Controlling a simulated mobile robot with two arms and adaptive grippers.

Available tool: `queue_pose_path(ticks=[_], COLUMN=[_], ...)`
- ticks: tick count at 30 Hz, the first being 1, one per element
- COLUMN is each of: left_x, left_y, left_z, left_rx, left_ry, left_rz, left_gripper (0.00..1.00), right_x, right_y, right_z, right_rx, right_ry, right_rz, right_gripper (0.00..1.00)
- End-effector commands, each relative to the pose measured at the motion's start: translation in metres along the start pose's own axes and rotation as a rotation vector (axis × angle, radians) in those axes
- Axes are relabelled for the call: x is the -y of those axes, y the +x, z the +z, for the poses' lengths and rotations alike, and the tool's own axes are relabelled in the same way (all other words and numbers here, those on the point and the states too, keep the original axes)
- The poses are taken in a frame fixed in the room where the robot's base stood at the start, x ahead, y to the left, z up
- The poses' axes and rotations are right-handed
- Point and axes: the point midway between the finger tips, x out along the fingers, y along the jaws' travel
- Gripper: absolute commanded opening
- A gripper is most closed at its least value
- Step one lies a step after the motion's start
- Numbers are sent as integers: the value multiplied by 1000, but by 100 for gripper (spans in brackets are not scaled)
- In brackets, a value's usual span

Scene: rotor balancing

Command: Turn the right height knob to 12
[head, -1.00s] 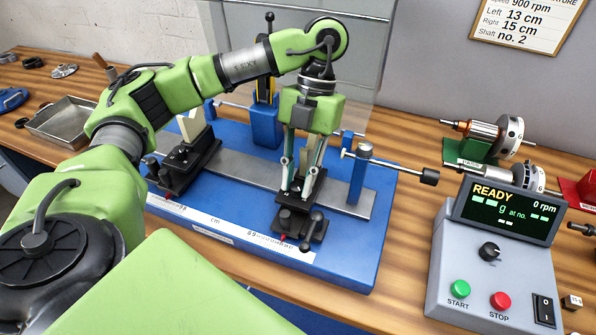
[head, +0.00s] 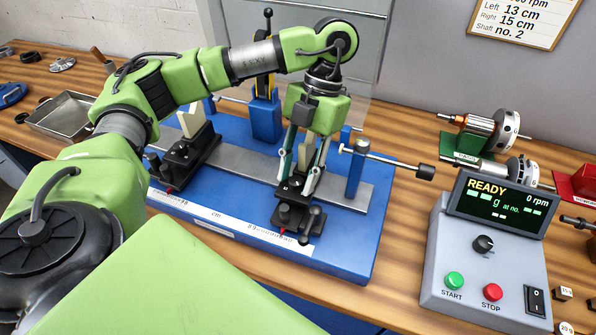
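My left gripper (head: 298,187) reaches down from above over the right support (head: 292,213), a black block on the grey rail. Its two fingers are spread apart, with a pale upright piece (head: 304,155) showing between them. I cannot tell whether the fingertips touch the support. At the front of this support are a black knob (head: 284,212) and a ball-ended lever (head: 313,219). The gripper hides part of the support, and no height reading is legible. The left support (head: 188,152) stands farther left on the same rail. My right gripper is not in view.
A blue base (head: 348,250) carries the rail and a front scale. A blue post (head: 356,172) with a black-tipped rod (head: 395,163) stands right of the gripper. The control box (head: 455,262) reads READY, 0 rpm. Rotors (head: 485,135) lie behind it. A metal tray (head: 62,115) is at left.

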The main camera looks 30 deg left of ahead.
Motion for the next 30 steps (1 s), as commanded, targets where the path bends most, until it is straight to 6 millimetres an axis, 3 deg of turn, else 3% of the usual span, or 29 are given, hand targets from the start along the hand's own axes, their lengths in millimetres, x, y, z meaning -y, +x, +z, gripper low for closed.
queue_pose_path(ticks=[14, 30], left_x=[0, 0], left_y=[-7, -84], left_z=[0, 1], left_rx=[2, 4], left_ry=[-1, -2], left_rz=[0, 2], left_gripper=[37, 37], right_x=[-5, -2], right_y=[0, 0], right_z=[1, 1], right_rx=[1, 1], right_ry=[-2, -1], right_rz=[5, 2], right_gripper=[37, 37])
